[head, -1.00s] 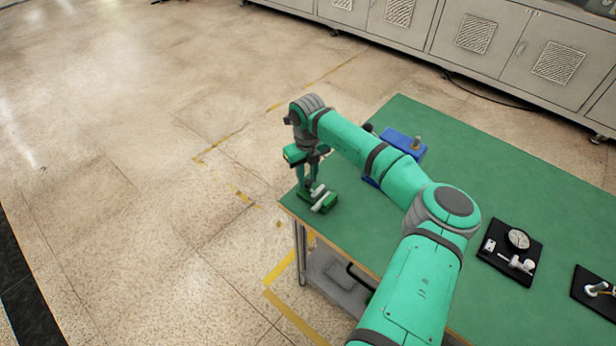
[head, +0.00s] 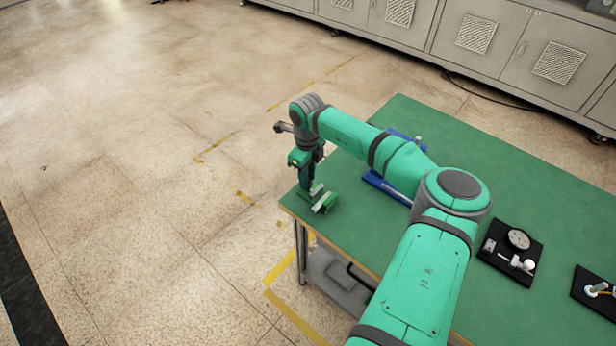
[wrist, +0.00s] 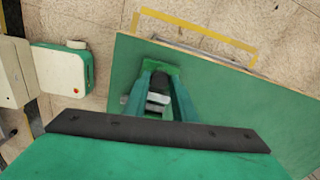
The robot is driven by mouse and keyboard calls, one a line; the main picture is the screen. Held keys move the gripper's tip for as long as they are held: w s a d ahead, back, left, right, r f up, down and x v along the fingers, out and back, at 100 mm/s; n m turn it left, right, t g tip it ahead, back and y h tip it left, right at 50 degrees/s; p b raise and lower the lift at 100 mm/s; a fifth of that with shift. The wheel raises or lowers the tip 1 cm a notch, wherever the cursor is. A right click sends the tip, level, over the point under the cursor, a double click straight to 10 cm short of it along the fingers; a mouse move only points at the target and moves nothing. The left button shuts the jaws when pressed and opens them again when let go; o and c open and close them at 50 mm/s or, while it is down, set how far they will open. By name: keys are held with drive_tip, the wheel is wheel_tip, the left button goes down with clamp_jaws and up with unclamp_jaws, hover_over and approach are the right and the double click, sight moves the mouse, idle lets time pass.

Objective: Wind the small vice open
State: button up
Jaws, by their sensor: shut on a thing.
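The small vice (head: 323,202) is green with light metal jaws and sits near the left corner of the green table (head: 480,180). In the wrist view its metal part (wrist: 158,99) shows between my fingers. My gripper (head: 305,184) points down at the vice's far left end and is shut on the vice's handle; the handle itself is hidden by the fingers. In the wrist view my gripper (wrist: 160,85) reaches over the vice, with its two green fingers on either side. I cannot tell how wide the vice jaws stand.
A blue fixture (head: 385,187) stands behind my arm. A black board with a dial gauge (head: 518,240) and another black board (head: 597,290) lie to the right. The table edge is close to the vice. The table's far middle is clear.

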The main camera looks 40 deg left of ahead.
drive_tip(key=shift+a+r, duration=0.1)
drive_tip(key=o, duration=1)
drive_tip(key=shift+o, duration=0.2)
wheel_tip(320, 180, up, 11)
drive_tip(key=shift+s, duration=0.1)
drive_tip(key=shift+f, duration=0.2)
